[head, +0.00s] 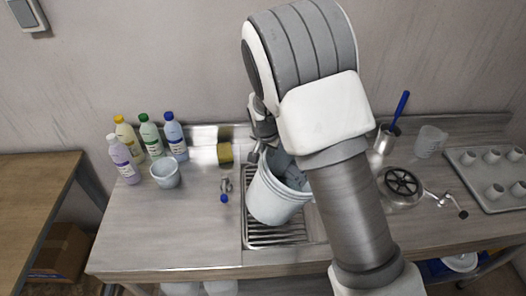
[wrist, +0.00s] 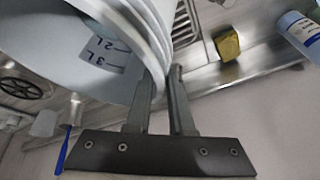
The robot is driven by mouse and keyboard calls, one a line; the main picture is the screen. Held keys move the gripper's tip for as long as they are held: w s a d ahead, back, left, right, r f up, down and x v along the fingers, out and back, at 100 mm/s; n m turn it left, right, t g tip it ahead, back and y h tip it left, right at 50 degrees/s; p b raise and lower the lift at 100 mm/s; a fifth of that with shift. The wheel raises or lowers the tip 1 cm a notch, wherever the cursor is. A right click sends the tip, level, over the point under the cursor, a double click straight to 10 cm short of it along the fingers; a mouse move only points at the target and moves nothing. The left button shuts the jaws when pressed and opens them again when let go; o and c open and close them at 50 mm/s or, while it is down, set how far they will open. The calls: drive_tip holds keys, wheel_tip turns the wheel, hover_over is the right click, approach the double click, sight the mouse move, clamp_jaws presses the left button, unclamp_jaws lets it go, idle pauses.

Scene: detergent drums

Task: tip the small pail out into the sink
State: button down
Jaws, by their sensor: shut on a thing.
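A pale grey-white pail (head: 272,200) is over the slatted metal sink area (head: 262,238) in the middle of the counter. My gripper (head: 257,145) is shut on its rim at the back; in the wrist view the fingers (wrist: 164,95) pinch the rim. The pail leans, its mouth facing up and to the right in the head view. Its inside shows 2L and 3L marks in the wrist view (wrist: 105,50). A darker grey-blue patch shows inside, but I cannot tell whether it is liquid. My arm hides part of the mouth and the sink's right side.
Several bottles (head: 148,138) and a small pale pot (head: 166,173) stand at the left. A yellow sponge (head: 225,153) lies by the back ledge. A clear jug (head: 430,141), a black-spoked wheel (head: 401,182) and a tray of cups (head: 495,178) are at the right. The left front counter is clear.

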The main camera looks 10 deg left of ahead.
drive_tip(key=w+d+r+m+g+y+b, duration=0.1)
drive_tip(key=d+y+b, duration=0.4)
drive_tip(key=d, duration=0.7)
drive_tip(key=shift+w+y+b, duration=0.3)
drive_tip(key=shift+w+b, duration=0.35)
drive_tip(key=shift+b, duration=0.6)
drive_tip(key=shift+s+d+r+b, duration=0.1)
drive_tip(key=shift+s+d+b, duration=0.05)
drive_tip(key=shift+b, duration=0.3)
drive_tip(key=shift+d+r+m+y+b, duration=0.2)
drive_tip(key=shift+m+y+b, duration=0.1)
drive_tip(key=shift+y+b, duration=0.2)
drive_tip(key=shift+r, duration=0.15)
drive_tip(key=shift+s+r+m+t+y+b, duration=0.15)
drive_tip(key=shift+s+m+t+y+b, duration=0.25)
drive_tip(key=shift+b, duration=0.8)
drive_tip(key=shift+d, duration=0.15)
drive_tip(key=shift+w+d+y, duration=0.1)
drive_tip(key=shift+d+y, duration=0.2)
